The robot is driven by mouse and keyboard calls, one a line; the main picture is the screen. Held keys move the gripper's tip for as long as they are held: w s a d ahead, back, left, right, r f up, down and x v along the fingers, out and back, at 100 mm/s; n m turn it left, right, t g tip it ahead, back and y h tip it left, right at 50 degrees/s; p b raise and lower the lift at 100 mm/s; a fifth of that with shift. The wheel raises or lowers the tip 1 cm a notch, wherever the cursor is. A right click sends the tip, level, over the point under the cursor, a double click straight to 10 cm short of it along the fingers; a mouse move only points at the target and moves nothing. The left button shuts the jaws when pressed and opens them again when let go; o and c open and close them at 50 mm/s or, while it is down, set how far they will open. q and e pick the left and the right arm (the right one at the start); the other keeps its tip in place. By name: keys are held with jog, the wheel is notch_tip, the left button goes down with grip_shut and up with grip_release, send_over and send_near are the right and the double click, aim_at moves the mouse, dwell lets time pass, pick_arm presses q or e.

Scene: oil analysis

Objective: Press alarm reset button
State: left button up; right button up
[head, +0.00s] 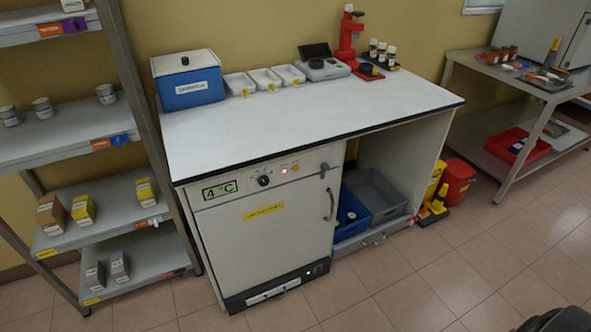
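A white under-bench cabinet (265,235) stands below the worktop, with its door shut. Its top panel has a "4 °C" display (219,190), a dark round knob (263,181), a lit red spot (284,171) and a small round orange-brown spot (295,167) beside it. I cannot tell from here which of these is the alarm reset button; no label for it is readable. Neither of my grippers shows in the head view.
The worktop (300,120) carries a blue box (187,80), white trays (265,79) and a red instrument (349,35) at the back. A shelf rack (125,100) stands left. Bins (375,195) sit under the bench. Tiled floor before the cabinet is clear.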

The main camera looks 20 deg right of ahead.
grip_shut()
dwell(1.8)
